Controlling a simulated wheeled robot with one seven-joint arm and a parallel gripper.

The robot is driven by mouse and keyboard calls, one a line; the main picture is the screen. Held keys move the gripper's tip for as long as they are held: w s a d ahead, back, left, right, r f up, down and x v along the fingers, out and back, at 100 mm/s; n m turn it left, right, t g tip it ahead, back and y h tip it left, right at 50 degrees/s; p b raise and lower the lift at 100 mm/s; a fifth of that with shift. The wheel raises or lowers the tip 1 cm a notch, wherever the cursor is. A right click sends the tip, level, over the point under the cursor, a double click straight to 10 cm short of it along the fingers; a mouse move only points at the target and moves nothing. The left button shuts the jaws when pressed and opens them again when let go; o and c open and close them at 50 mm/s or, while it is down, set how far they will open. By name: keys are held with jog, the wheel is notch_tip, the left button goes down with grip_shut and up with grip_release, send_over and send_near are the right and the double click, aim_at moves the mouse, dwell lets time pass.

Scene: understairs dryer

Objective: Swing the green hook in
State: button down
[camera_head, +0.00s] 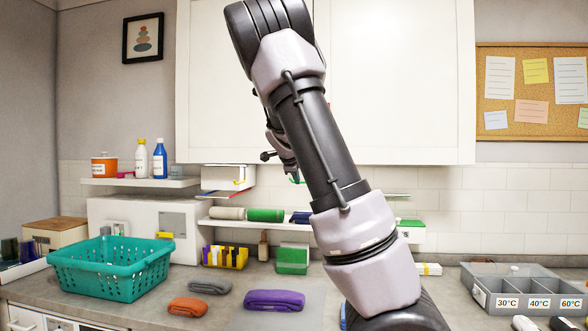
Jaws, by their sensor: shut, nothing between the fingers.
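A small green piece (296,179), which looks like part of the green hook, shows just below the white wall cabinet, beside my arm. Most of it is hidden, so I cannot tell which way it is swung. My gripper (290,172) is small and partly hidden behind my own arm, just under the cabinet's lower edge. It is shut with nothing in it. It appears close to the green piece, but I cannot tell whether they touch.
The white cabinet (400,80) hangs above. A shelf (235,223) with rolled cloths is below. The counter holds a teal basket (112,265), an orange cloth (187,306), a purple cloth (274,300) and a grey divided tray (520,280). My arm blocks the middle.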

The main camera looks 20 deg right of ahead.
jog(key=v, duration=0.6)
jog(key=shift+s+r, duration=0.2)
jog(key=shift+s, duration=0.05)
